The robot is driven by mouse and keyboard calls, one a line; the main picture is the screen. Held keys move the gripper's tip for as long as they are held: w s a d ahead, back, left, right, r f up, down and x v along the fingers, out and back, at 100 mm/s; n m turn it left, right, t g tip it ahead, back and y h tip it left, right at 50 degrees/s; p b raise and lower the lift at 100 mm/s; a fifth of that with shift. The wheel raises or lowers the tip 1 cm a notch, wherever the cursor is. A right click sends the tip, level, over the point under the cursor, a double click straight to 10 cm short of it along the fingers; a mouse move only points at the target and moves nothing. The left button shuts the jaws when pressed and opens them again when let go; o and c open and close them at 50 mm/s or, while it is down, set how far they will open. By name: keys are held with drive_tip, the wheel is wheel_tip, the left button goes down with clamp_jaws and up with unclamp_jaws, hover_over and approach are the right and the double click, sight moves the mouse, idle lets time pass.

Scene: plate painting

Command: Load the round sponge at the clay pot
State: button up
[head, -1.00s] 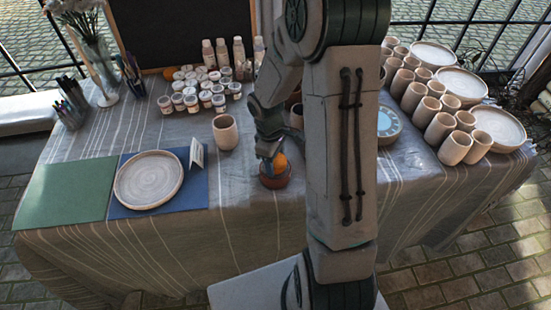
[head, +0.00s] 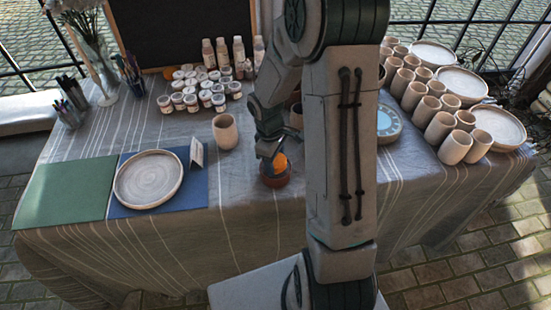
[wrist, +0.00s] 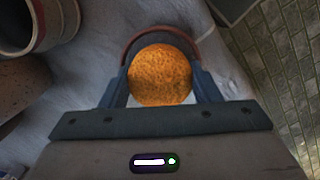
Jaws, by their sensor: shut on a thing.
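The round orange sponge (wrist: 160,75) is between the two fingers of my gripper (wrist: 162,88) in the wrist view, and the gripper is shut on it. In the head view the sponge (head: 280,161) shows just above the small brown clay pot (head: 275,180), near the table's front edge. My gripper (head: 271,157) reaches down over the pot from above. In the wrist view the pot's rim (wrist: 163,31) shows as an arc behind the sponge. I cannot tell whether the sponge touches the inside of the pot.
A beige cup (head: 225,132) stands left of my gripper. A plate (head: 148,179) lies on a blue mat (head: 199,189), with a small card beside it. Paint jars (head: 200,90) stand behind. Several cups and plates fill the right side.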

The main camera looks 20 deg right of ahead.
drive_tip(key=shift+r+p, duration=2.95)
drive_tip(key=shift+r, duration=0.55)
